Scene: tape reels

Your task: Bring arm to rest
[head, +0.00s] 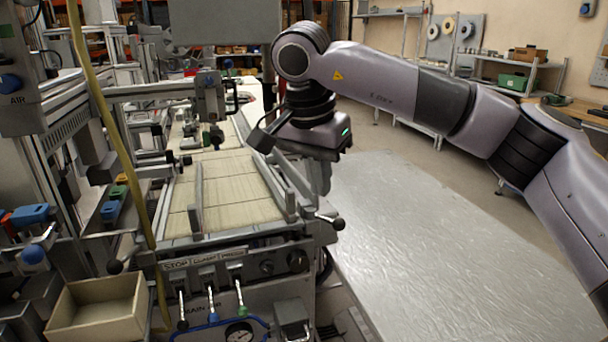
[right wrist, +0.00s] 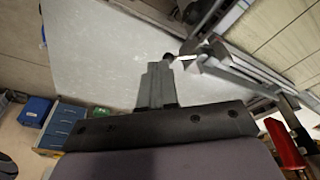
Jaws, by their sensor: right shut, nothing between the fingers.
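My right arm (head: 365,75) reaches in from the right of the head view, and its wrist hangs over the right edge of the machine bed. My right gripper (head: 262,140) is near that edge, partly hidden by its own mount. In the right wrist view its fingers (right wrist: 160,70) are together, with nothing between them. They show in front of the pale table top, close to a dark round knob (right wrist: 168,58) on the machine edge; I cannot tell whether they touch it. My left arm and gripper are not in view.
The machine bed (head: 238,185) has rails, levers and a black-knobbed handle (head: 330,222) at its right corner. A wide, bare pale table (head: 440,240) lies to the right. An empty beige bin (head: 100,312) stands front left. A yellow hose (head: 110,125) hangs at the left. Shelves stand behind.

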